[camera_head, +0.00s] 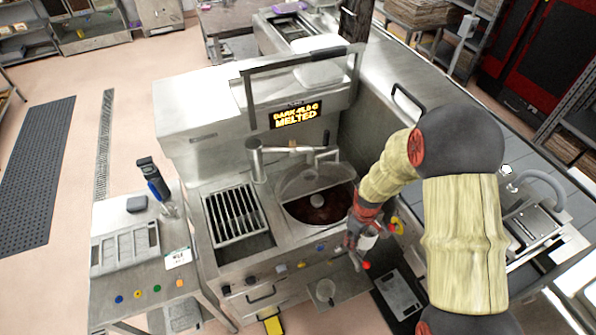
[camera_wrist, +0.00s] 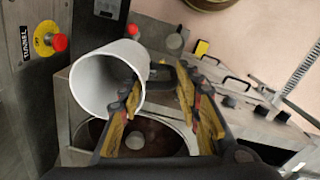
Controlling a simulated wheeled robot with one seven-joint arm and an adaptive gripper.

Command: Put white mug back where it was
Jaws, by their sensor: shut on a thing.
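The white mug (camera_head: 368,239) is held at my gripper (camera_head: 357,247), at the right front of the melting machine, to the right of its round pot. In the wrist view the white mug (camera_wrist: 93,88) is large, its open mouth facing the camera. My gripper's fingers (camera_wrist: 165,112) are at its right side, where the handle seems to be, and are shut on it. The exact contact is partly hidden by the fingers. The mug is in the air, apart from the pot.
The round pot (camera_head: 312,211) holds dark melt under a partly clear lid. A slatted grate (camera_head: 236,214) lies left of it. A red button (camera_wrist: 59,42) is close to the mug. A side table (camera_head: 128,283) stands left.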

